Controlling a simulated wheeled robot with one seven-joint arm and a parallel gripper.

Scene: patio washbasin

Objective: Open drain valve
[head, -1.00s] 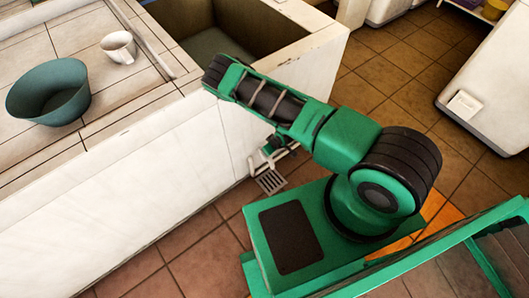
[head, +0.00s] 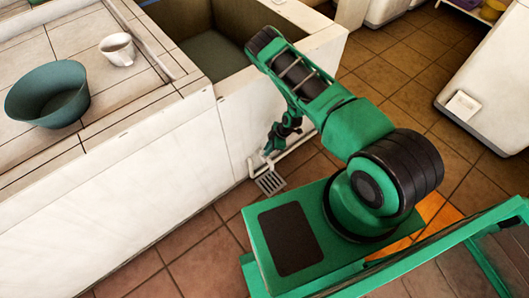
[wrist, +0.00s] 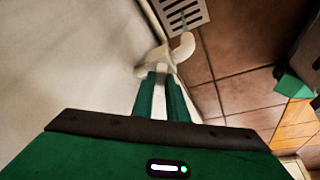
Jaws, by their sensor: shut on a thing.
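The white drain valve (wrist: 160,60) sits low by the basin's outer wall, on a white pipe beside the floor grate (head: 270,182). A curved white piece bends to the right of it in the wrist view. My gripper (wrist: 161,77) is shut on the valve, with its two green fingers on either side of a white part. In the head view my gripper (head: 268,150) reaches down by the wall, and the valve is small and partly hidden by it. I cannot tell how far the valve is turned.
The washbasin (head: 225,95) has a deep tub and a tiled top. A teal bowl (head: 48,97) and a white mug (head: 117,49) stand on the top. A white cabinet (head: 490,90) stands at the right. Brown floor tiles are clear between.

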